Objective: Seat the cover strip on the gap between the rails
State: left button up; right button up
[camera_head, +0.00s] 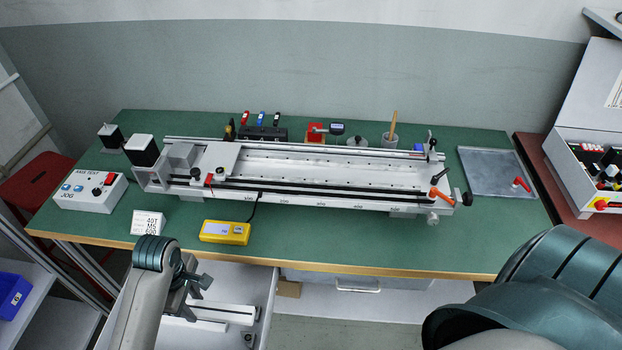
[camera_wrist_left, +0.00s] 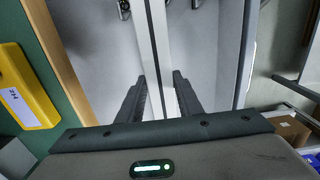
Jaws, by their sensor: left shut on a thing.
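The rail assembly (camera_head: 320,168) lies lengthwise along the green bench, with long parallel rails and dark lines along its front side. My left gripper (camera_head: 195,292) is low in front of the bench, over the open drawer. In the left wrist view my left gripper (camera_wrist_left: 160,98) has a finger on each side of a long pale strip, the cover strip (camera_wrist_left: 157,50), and is shut on it. Part of the pale strip (camera_head: 228,312) shows in the drawer in the head view; its held part is hidden by the gripper. My right gripper is out of view.
The open drawer (camera_head: 272,300) has walls close around the left gripper. A yellow meter (camera_head: 225,232), a small label block (camera_head: 148,222) and a jog box (camera_head: 90,192) stand along the bench front. A metal plate (camera_head: 497,172) lies at the right. The bench front right of the meter is clear.

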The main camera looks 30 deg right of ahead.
pick_arm(q)
jog(key=shift+r, duration=0.1)
dwell(0.3)
jog(key=w+r, duration=0.1)
jog(key=r, duration=0.1)
jog(key=w+a+r+m, duration=0.1)
jog(key=r, duration=0.1)
jog(key=w+a+r+m, duration=0.1)
jog(key=r, duration=0.2)
jog(key=shift+w+a, duration=0.15)
jog(key=shift+w, duration=0.2)
jog(key=a+r+m, duration=0.4)
jog(key=r, duration=0.4)
jog(key=s+a+r+m, duration=0.4)
jog(key=s+a+r, duration=0.5)
jog(key=a+r, duration=0.1)
jog(key=shift+s, duration=0.4)
jog(key=shift+r, duration=0.1)
jog(key=shift+d, duration=0.15)
